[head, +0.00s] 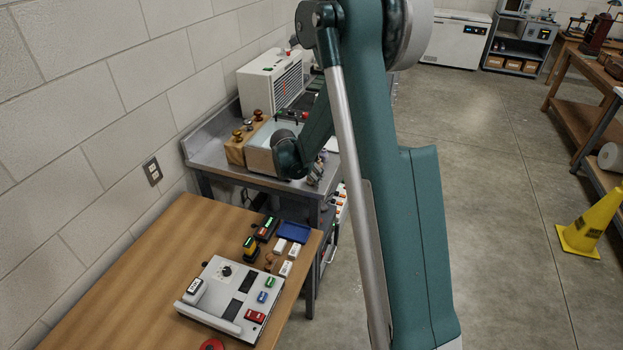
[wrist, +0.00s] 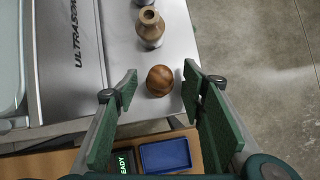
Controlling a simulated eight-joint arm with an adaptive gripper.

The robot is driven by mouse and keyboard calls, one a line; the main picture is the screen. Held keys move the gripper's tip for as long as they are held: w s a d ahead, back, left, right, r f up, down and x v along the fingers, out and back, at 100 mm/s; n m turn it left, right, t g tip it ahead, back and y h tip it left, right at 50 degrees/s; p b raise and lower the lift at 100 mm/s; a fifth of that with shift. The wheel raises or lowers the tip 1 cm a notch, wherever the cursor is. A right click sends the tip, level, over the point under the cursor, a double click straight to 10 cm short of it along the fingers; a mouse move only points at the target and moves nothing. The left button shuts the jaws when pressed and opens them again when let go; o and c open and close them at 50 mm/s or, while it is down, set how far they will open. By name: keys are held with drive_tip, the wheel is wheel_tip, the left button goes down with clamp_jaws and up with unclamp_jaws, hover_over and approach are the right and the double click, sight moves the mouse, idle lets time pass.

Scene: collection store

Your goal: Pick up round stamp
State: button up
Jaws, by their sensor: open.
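A round brown wooden knob (wrist: 160,80), which looks like the top of the round stamp, stands on the steel bench (wrist: 120,62) near its edge in the wrist view. Its base is hidden under the knob. My gripper (wrist: 161,70) is open, with one green-padded finger on each side of the knob and visible gaps to both. I cannot tell how far above it the fingers are. In the head view my gripper (head: 315,170) is small beside the bench's right edge, and the stamp cannot be made out there.
A lighter wooden-handled piece (wrist: 150,27) stands close beyond the knob. A device lettered "ULTRASO" (wrist: 70,45) is on the left. A blue tray (wrist: 166,155) lies on the lower wooden table (head: 130,265), which also bears a grey panel (head: 228,290). Floor lies right of the bench.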

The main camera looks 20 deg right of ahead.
drive_tip(key=c, duration=0.9)
drive_tip(key=shift+r, duration=0.15)
drive_tip(key=shift+c, duration=0.2)
drive_tip(key=shift+r+p, duration=0.3)
drive_tip(key=shift+r, duration=4.6)
